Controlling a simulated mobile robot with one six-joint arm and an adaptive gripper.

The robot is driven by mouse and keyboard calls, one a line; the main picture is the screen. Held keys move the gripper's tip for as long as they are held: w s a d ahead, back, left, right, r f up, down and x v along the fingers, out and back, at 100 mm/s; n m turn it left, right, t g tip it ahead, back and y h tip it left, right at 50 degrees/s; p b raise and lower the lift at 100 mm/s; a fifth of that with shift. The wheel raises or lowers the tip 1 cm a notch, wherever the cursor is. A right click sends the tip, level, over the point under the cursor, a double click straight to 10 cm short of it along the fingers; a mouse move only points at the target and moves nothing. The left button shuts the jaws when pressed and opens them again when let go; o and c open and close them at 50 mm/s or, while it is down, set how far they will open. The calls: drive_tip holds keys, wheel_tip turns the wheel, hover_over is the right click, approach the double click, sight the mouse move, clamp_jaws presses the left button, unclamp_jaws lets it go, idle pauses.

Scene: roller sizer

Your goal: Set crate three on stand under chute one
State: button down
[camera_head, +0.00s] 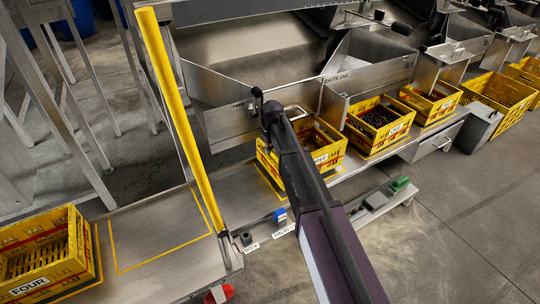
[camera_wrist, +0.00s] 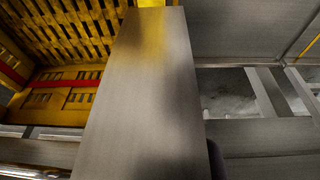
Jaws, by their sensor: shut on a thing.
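Crate three (camera_head: 329,158) is a yellow slatted crate with red bands and a white label, partly covered by my arm. My gripper (camera_head: 270,130) is at the crate's far left side, shut on crate three; the arm hides the fingertips and the exact contact. In the wrist view the crate's slats and red band (camera_wrist: 65,83) show at upper left. A broad metal strip (camera_wrist: 140,90) covers the middle of that view.
Crate four (camera_head: 45,255) stands at the lower left beside an empty yellow outline (camera_head: 160,232). A yellow post (camera_head: 180,120) rises left of my arm. Filled crates (camera_head: 378,128) stand to the right. A metal gate with a handle (camera_head: 293,112) is close by my gripper.

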drive_tip(key=shift+f+b, duration=0.4)
drive_tip(key=shift+f, duration=0.4)
drive_tip(key=c, duration=0.7)
unclamp_jaws()
drive_tip(key=r+p, duration=0.4)
drive_tip(key=s+r+p, duration=0.1)
drive_tip(key=r+p, duration=0.7)
drive_tip(key=shift+s+d+r, duration=0.1)
drive_tip(key=shift+s+d, duration=0.1)
drive_tip(key=shift+d, duration=0.05)
drive_tip(key=shift+s+d, duration=0.1)
idle(0.4)
drive_tip(key=s+d+m, duration=0.2)
drive_tip(key=s+d, duration=0.5)
drive_tip(key=s, duration=0.1)
drive_tip(key=s+d+m+g, duration=0.1)
drive_tip(key=s+d+m, duration=0.1)
drive_tip(key=s+d, duration=0.5)
drive_tip(key=s+d+m, duration=0.2)
drive_tip(key=s+d, duration=0.6)
drive_tip(key=s, duration=0.1)
drive_tip(key=shift+s+m, duration=0.2)
drive_tip(key=shift+m, duration=0.2)
